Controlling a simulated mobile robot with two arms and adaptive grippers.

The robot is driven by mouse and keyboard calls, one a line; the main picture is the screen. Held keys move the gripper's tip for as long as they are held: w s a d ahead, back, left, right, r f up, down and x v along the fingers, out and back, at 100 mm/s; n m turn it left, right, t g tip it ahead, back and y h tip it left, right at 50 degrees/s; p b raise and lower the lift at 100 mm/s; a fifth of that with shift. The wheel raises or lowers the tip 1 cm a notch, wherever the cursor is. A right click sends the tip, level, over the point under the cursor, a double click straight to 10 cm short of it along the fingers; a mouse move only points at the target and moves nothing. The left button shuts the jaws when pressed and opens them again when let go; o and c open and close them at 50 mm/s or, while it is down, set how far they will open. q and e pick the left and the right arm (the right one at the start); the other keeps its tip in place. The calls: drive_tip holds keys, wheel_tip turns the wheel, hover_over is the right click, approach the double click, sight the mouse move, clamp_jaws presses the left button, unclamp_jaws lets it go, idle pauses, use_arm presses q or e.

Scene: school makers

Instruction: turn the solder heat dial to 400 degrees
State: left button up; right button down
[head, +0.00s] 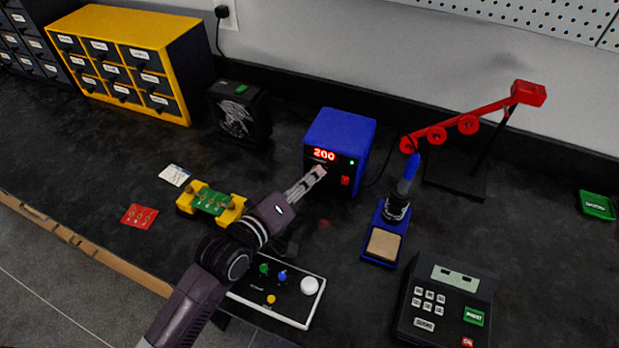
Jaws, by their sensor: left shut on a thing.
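The blue solder station (340,132) stands at the back middle of the bench. Its red display (324,155) reads 200, with a green light and a red switch (345,181) on the right of its front. My left gripper (318,172) reaches in from the lower left. Its fingertips are at the station's front, just below the display, shut on the heat dial. The dial itself is hidden behind the fingertips, so its pointer cannot be seen. My right gripper is not in view.
A soldering iron in its stand (385,240) is right of the station. A labelled keypad device (445,300) and a red-armed stand (470,123) are at right.

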use_arm(q)
drive_tip(key=shift+r+m+p, duration=0.2)
drive_tip(key=shift+m+p, duration=0.2)
drive_tip(key=shift+p, duration=0.45)
clamp_jaws()
drive_tip(key=m+y+p, duration=0.1)
drive_tip(key=p, duration=0.1)
drive_tip(key=m+p, duration=0.1)
drive_tip(key=p, duration=0.2)
drive_tip(key=shift+s+d+r+m+y, duration=0.1)
drive_tip(key=shift+d+m+y, duration=0.05)
drive_tip(key=shift+m+y, duration=0.25)
drive_tip(key=shift+d+m+y+p, duration=0.1)
drive_tip(key=shift+m+y+p, duration=0.4)
drive_tip(key=shift+m+p, duration=0.4)
drive_tip(key=shift+f+m+t+y+p, duration=0.2)
drive_tip(key=shift+m+t+y+p, duration=0.25)
drive_tip(key=shift+m, duration=0.35)
